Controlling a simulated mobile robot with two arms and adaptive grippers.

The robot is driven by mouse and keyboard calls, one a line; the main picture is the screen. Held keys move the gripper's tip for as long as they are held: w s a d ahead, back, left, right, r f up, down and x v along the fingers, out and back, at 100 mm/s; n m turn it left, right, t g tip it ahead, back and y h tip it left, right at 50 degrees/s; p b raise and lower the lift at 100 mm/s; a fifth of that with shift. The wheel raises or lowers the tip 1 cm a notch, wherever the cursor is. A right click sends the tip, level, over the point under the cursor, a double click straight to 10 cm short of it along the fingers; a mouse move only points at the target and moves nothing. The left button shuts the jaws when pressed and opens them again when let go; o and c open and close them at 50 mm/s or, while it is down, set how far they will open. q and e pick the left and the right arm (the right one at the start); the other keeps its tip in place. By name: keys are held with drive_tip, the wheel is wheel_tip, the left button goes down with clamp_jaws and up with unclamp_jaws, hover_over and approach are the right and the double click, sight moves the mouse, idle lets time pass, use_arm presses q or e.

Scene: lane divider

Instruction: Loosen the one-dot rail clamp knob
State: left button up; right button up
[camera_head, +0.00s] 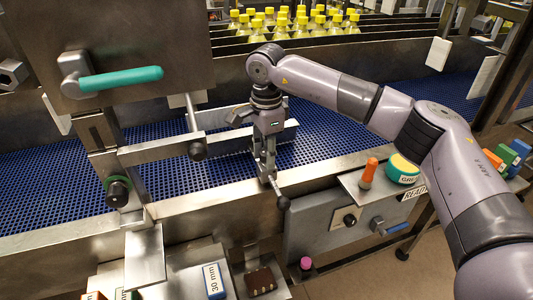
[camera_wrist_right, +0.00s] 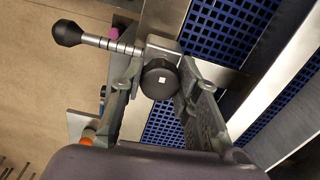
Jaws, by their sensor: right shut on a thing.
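The rail clamp knob (camera_wrist_right: 160,82) is round and black, with one small white square mark on its face. In the right wrist view it sits between the two fingers of my right gripper (camera_wrist_right: 161,85), which is shut on it. In the head view my right gripper (camera_head: 265,158) points down at the clamp beside the rail, above the blue belt's front edge, and hides the knob. A notched metal rod with a black ball end (camera_wrist_right: 68,33) sticks out from the clamp; the ball (camera_head: 283,202) also shows in the head view. My left gripper is not in view.
Another black knob (camera_head: 198,151) and a black knob with a green ring (camera_head: 118,193) are on the left. A teal-handled lever (camera_head: 120,79) stands above. Yellow-capped bottles (camera_head: 300,22) stand at the back.

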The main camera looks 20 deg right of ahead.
drive_tip(key=shift+f, duration=0.1)
drive_tip(key=o, duration=1.2)
wheel_tip(320, 180, up, 12)
drive_tip(key=shift+r, duration=0.1)
idle(0.3)
